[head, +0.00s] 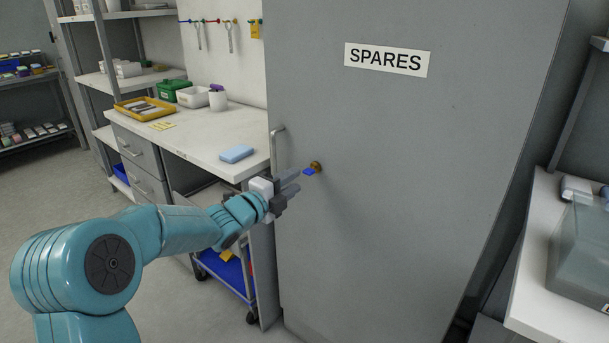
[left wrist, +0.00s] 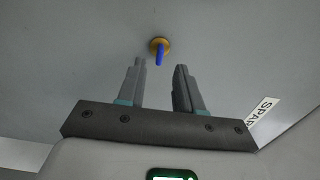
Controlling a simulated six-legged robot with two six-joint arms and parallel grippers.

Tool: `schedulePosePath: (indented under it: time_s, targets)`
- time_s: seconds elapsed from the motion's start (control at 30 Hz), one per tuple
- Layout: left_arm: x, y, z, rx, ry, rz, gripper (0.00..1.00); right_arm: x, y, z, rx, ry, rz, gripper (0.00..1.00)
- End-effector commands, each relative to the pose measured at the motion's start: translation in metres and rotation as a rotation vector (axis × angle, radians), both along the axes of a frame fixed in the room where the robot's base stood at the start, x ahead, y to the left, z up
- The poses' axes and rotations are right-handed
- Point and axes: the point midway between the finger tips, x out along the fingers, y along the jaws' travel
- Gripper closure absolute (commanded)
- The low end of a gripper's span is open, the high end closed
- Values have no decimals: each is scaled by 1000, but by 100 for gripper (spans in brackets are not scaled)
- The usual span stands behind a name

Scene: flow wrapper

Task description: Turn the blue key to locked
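The blue key (head: 309,171) sits in a round brass lock (head: 317,166) on the grey cabinet door, below the SPARES label (head: 387,60). In the left wrist view the blue key (left wrist: 160,56) points out from the brass lock (left wrist: 159,43). My left gripper (head: 294,182) is just left of the key in the head view. In the left wrist view my left gripper (left wrist: 159,68) is open, its two fingers apart, with the key beyond and between the fingertips. The fingers do not appear to touch the key. My right gripper is not in view.
A vertical door handle (head: 276,150) stands left of the lock, close to my left gripper. A white workbench (head: 190,140) with a blue block (head: 237,153) is to the left. A white counter with a translucent box (head: 582,255) is at right.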

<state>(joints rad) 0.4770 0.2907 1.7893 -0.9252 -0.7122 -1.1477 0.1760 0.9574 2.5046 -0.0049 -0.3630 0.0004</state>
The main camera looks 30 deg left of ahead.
Motion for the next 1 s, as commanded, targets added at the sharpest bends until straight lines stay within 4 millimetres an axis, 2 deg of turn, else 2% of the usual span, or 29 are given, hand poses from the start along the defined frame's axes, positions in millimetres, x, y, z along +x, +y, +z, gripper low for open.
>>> schedulePosePath:
  time_s: [0.1,0.23,0.43,0.63,0.67,0.7,0.77,1.0]
  targets:
    - [25,-4,0,0,1,-2,65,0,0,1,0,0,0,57]
    - [43,-5,0,1,0,-1,65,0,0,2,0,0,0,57]
    - [53,-6,0,0,0,-1,65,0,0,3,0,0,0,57]
    - [53,-5,0,0,0,0,65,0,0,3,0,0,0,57]
    - [53,-5,0,0,0,0,68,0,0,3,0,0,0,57]
    - [53,-5,0,0,0,0,81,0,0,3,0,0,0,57]
    - [52,-5,0,0,0,0,100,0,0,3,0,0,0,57]
    - [52,-5,0,-1,0,0,100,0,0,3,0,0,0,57]
